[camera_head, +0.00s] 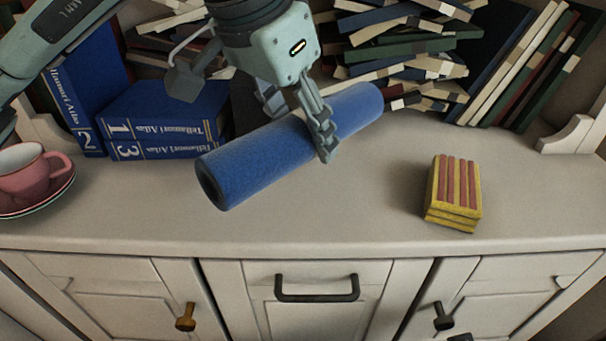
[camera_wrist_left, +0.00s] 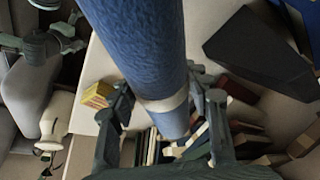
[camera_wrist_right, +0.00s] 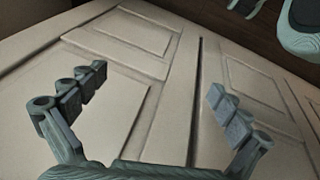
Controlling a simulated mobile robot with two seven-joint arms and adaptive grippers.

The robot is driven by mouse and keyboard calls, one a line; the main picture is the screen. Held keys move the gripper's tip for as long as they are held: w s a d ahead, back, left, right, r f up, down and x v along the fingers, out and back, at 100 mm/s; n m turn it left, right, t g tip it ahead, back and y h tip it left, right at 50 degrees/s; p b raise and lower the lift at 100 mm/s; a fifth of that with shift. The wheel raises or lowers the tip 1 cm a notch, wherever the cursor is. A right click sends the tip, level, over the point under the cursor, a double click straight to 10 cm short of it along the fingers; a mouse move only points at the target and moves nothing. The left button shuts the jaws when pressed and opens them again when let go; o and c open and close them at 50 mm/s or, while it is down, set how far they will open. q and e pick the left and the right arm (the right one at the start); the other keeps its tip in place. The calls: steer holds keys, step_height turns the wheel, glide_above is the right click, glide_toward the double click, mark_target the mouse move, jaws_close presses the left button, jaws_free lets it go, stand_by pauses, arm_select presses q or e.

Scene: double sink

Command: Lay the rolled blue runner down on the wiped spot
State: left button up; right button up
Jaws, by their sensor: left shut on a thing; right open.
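The rolled blue runner (camera_head: 250,160) is a thick blue cylinder lying slantwise, its open near-left end facing the front of the white cabinet top (camera_head: 330,215). My left gripper (camera_head: 300,122) is shut on it near its middle, and the roll appears held above the top. In the left wrist view the runner (camera_wrist_left: 140,45) passes between both fingers. My right gripper (camera_wrist_right: 150,105) is open and empty in the right wrist view, in front of the cabinet doors. I cannot make out a wiped spot on the top.
A yellow-and-red striped block stack (camera_head: 455,195) sits right of the runner. A pink cup (camera_head: 28,172) on a saucer stands at the left edge. Blue atlas volumes (camera_head: 160,120) and piled books (camera_head: 410,45) line the back. The front middle of the top is clear.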

mark_target(310, 195)
arm_select(q)
step_height(310, 195, down, 4)
steer(key=shift+s+r, duration=0.1)
steer(key=shift+r, duration=0.05)
step_height(310, 195, down, 3)
steer(key=shift+r, duration=0.1)
steer(key=shift+f, duration=0.45)
arm_select(e)
steer(key=shift+s+f, duration=0.15)
steer(key=shift+f, duration=0.1)
arm_select(q)
steer(key=shift+f, duration=0.1)
steer(key=o, duration=1.3)
arm_select(e)
steer(key=shift+r, duration=0.55)
steer(key=shift+s+f, duration=0.1)
